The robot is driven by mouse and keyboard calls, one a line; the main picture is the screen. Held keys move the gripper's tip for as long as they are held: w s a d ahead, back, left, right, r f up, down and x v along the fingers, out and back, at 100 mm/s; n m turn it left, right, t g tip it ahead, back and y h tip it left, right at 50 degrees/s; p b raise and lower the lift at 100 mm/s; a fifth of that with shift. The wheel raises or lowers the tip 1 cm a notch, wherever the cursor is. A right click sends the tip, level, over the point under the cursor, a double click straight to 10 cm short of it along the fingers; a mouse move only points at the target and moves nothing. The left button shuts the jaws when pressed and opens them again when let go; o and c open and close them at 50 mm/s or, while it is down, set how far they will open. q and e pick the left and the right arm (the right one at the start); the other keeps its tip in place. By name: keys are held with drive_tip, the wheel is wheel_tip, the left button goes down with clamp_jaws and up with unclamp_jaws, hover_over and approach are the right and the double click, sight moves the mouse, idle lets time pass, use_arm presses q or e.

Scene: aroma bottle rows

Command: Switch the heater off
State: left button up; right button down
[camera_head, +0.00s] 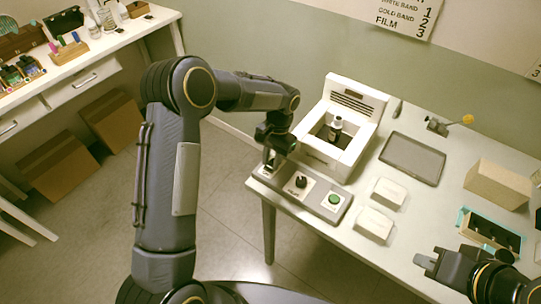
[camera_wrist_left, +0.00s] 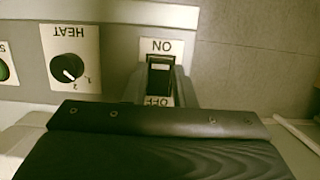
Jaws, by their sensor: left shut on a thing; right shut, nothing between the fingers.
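The white heater (camera_head: 352,103) stands on the table with a small dark bottle (camera_head: 335,127) in its open well. In front of it is a grey control panel (camera_head: 318,207) with a black HEAT knob and a green button. The dark rocker switch (camera_wrist_left: 160,77) shows in the left wrist view between ON and OFF labels, which appear upside down. I cannot tell which way it is tipped. My left gripper (camera_head: 270,163) is at the panel's left end, shut on the switch. My right gripper (camera_head: 426,262) is shut and empty near the table's right front.
Two white boxes (camera_head: 375,223) (camera_head: 389,192), a dark tray (camera_head: 413,158) and a tan block (camera_head: 499,184) stand on the table. A teal-edged rack (camera_head: 490,232) is beyond my right gripper. A second table (camera_head: 92,45) with bottles is at the back left.

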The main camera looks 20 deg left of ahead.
use_arm(q)
drive_tip(key=shift+w+g, duration=0.1)
drive_tip(key=shift+g, duration=0.3)
drive_tip(key=o, duration=1)
drive_tip(key=shift+r, duration=0.1)
drive_tip(key=b+v, duration=0.1)
drive_tip(key=v, duration=0.5)
drive_tip(key=shift+w+d, duration=0.1)
drive_tip(key=shift+d, duration=0.05)
drive_tip(key=shift+v, duration=0.8)
